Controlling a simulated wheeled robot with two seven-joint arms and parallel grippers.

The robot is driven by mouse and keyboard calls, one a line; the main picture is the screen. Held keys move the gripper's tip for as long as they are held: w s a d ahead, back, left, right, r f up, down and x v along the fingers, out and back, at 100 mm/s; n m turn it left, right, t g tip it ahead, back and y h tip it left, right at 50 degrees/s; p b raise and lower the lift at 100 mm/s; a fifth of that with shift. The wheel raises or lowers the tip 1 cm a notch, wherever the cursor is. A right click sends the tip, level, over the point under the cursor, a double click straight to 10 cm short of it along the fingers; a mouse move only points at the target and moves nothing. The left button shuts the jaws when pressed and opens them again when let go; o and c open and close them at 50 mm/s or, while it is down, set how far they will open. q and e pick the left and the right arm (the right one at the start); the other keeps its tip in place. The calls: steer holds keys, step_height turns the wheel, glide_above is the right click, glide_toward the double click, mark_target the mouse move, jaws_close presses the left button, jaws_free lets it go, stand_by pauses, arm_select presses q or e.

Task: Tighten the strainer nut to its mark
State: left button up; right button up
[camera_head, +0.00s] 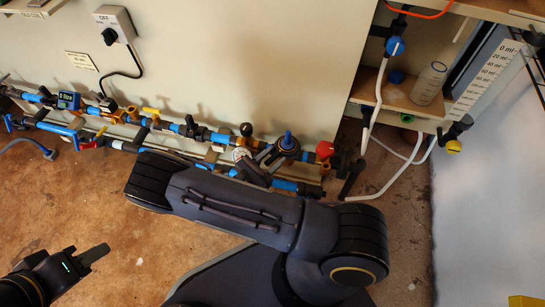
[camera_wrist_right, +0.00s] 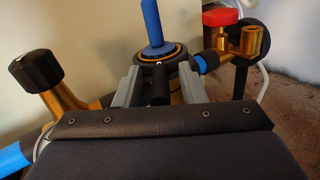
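I cannot tell for sure which part is the strainer nut. In the right wrist view, a round black part with an orange ring (camera_wrist_right: 158,56) carries an upright blue stem (camera_wrist_right: 151,22). It also shows in the head view (camera_head: 288,144). My right gripper (camera_wrist_right: 159,72) has its two grey fingers spread at either side of this part's near side, with a black cylinder (camera_wrist_right: 160,88) between them. Gaps show beside the cylinder; contact at the fingertips is unclear. No mark is readable. My left gripper (camera_head: 95,254) is low at the left, away from the pipes, seen side-on.
A black knob on a brass branch (camera_wrist_right: 35,70) stands left of my right gripper. A red-capped brass fitting (camera_wrist_right: 222,17) stands to its right. Pipes with valves run along the panel (camera_head: 220,70). White hoses (camera_head: 377,105) hang at the right. Open floor (camera_head: 110,210) lies before the pipes.

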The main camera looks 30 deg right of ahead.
steer(key=p+v, duration=0.2)
steer(key=v, duration=0.5)
steer(key=shift+a, duration=0.4)
steer(key=shift+s, duration=0.15)
